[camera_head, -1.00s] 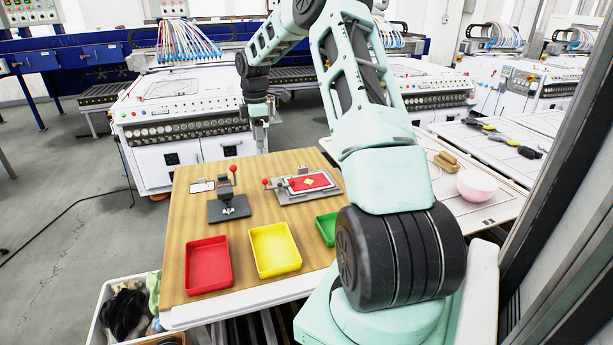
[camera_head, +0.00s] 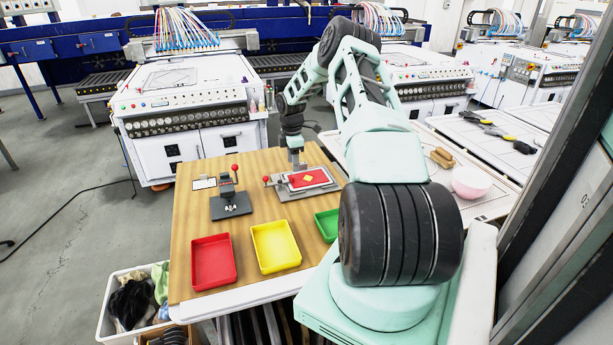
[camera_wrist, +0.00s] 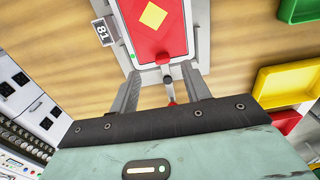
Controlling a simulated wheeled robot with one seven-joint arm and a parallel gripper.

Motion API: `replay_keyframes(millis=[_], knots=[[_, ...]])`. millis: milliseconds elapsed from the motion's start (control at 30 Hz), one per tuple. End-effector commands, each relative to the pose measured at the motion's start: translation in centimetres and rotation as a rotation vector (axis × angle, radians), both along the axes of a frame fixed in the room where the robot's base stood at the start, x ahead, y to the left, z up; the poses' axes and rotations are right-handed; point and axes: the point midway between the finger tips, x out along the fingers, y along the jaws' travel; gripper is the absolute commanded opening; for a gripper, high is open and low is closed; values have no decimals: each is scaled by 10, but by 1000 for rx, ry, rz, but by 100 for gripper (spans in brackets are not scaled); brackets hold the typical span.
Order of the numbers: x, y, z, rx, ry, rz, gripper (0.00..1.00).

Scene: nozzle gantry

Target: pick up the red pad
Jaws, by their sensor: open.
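The red pad (camera_head: 308,178) lies flat in a grey plate fixture (camera_head: 284,195) on the wooden table, with a yellow diamond on its face. In the wrist view the red pad (camera_wrist: 154,42) is at the top centre, ahead of the fingers. My gripper (camera_head: 297,160) is just behind the fixture in the head view; its fingers are small there. In the wrist view my gripper (camera_wrist: 162,84) is open and empty, its two fingers apart. A grey rod with a red end shows between the fingers, below the pad's edge.
A red tray (camera_head: 232,262), a yellow tray (camera_head: 297,246) and a green tray (camera_head: 326,226) stand at the table's front. A black stand with a red knob (camera_head: 231,205) is left of the fixture. A tag reading 81 (camera_wrist: 104,31) is beside the pad.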

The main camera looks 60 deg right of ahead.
Motion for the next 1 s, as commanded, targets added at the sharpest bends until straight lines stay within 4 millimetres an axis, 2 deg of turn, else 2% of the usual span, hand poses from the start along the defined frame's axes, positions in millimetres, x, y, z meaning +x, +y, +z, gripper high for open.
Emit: replay_keyframes(millis=[167, 500, 767, 800, 967, 1000], knots=[[0, 2, -9, 3, 2, 1, 47], [-1, 4, -50, 1, -1, 0, 47], [0, 4, -56, -1, -1, 1, 47], [0, 4, -56, -1, -1, 1, 44], [-1, 4, -55, -1, -1, 0, 1], [0, 4, -55, -1, -1, 0, 1]])
